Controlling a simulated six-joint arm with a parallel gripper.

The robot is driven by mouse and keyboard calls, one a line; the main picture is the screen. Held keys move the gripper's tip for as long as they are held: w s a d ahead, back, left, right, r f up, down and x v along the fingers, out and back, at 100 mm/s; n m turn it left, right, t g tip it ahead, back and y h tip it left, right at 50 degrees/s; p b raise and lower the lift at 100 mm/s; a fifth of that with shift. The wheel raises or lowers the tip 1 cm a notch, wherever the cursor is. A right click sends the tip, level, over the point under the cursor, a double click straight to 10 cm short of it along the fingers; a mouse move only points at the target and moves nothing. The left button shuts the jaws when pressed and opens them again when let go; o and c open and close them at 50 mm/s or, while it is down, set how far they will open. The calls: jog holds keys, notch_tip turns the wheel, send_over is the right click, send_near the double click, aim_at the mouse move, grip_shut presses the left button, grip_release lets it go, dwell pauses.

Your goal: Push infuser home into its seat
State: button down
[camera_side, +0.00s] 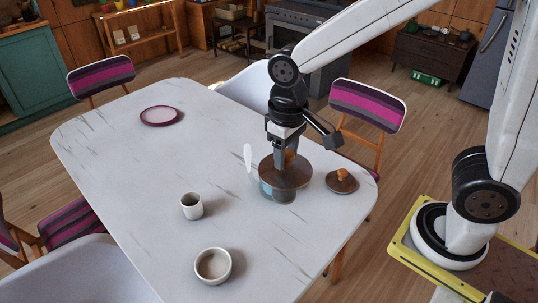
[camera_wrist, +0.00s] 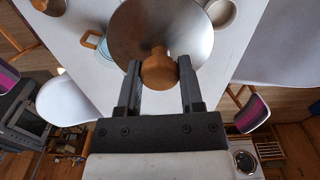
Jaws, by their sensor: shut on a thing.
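My gripper (camera_side: 286,158) points down over the table and is shut on a wooden knob (camera_wrist: 159,70). It also shows in the wrist view (camera_wrist: 159,66), one finger on each side of the knob. The knob stands on a wide, round, brownish metal disc (camera_wrist: 127,32), which looks like the top of the infuser (camera_side: 298,174). A darker rounded body (camera_side: 284,195) shows below the disc in the side view. Clear glass seems to surround it, with a pale upright piece (camera_side: 249,160) on the left. The disc and gripper hide the seat, so I cannot tell how deep the infuser sits.
A dark round lid with a wooden knob (camera_side: 341,182) lies right of the infuser. A grey-white cup (camera_side: 191,207), a bowl (camera_side: 213,266) and a purple-rimmed plate (camera_side: 161,116) stand on the white table (camera_side: 130,180). Striped chairs surround it. The table's left half is mostly clear.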

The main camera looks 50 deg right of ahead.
jog(key=shift+r, duration=0.6)
jog(key=shift+w+d+r, duration=0.1)
jog(key=shift+w+r, duration=0.05)
jog(key=shift+r, duration=0.05)
jog(key=w+d+m, duration=0.6)
jog(key=w+d, duration=0.9)
jog(key=f, duration=0.5)
jog(key=shift+s+a+f, duration=0.1)
jog(key=shift+a, duration=0.1)
jog(key=shift+f, duration=0.15)
